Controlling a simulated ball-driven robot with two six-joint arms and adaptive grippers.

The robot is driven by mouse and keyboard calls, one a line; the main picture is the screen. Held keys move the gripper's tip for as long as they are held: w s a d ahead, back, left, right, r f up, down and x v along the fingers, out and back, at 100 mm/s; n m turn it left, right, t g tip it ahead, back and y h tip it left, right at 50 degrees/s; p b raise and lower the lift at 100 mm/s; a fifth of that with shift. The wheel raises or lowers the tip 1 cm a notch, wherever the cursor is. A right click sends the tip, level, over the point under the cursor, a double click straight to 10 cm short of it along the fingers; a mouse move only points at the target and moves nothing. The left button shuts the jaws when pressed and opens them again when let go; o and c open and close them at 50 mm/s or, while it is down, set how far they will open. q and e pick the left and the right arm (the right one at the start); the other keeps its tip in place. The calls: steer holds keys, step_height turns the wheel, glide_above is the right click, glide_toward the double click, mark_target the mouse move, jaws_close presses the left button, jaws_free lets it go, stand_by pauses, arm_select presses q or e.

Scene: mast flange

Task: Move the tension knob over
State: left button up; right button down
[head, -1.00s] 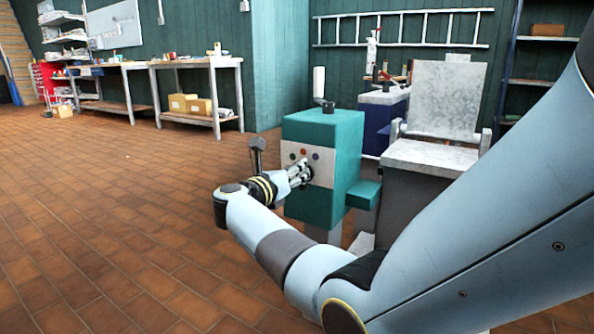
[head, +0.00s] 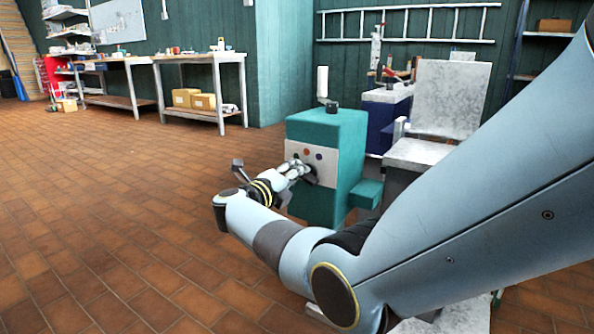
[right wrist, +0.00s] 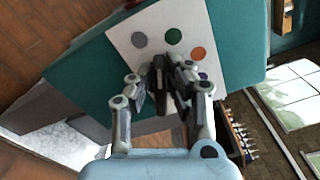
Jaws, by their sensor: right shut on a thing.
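A teal machine (head: 345,150) with a white panel (head: 330,160) on its front stands right of the middle of the head view. The panel bears several coloured dots. A dark knob (head: 311,178) on the panel, which I take for the tension knob, is mostly hidden by my fingers. My right gripper (head: 303,170) reaches the panel from the left and is shut on the knob. In the right wrist view, the fingers (right wrist: 174,75) close together in front of the panel (right wrist: 157,25), with grey, green, orange and purple dots around them. My left gripper is not in view.
A teal block (head: 366,194) juts from the machine's right side. A white handle (head: 322,82) stands on top of it. A grey chair-like stand (head: 425,150) and a blue cabinet (head: 385,115) are behind on the right. The tiled floor (head: 110,210) on the left is clear.

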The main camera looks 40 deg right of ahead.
steer(key=n, duration=0.3)
steer(key=shift+w+f+n, duration=0.1)
steer(key=shift+f+n, duration=0.15)
steer(key=shift+n, duration=0.05)
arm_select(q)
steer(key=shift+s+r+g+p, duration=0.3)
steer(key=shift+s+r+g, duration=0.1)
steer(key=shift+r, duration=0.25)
arm_select(e)
steer(key=shift+a+f+n, duration=0.1)
steer(key=shift+n, duration=0.4)
steer(key=c, duration=1.3)
jaws_free()
steer(key=shift+f, duration=0.1)
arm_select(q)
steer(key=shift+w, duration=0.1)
arm_select(e)
steer(key=v, duration=1.2)
steer(key=shift+n, duration=0.3)
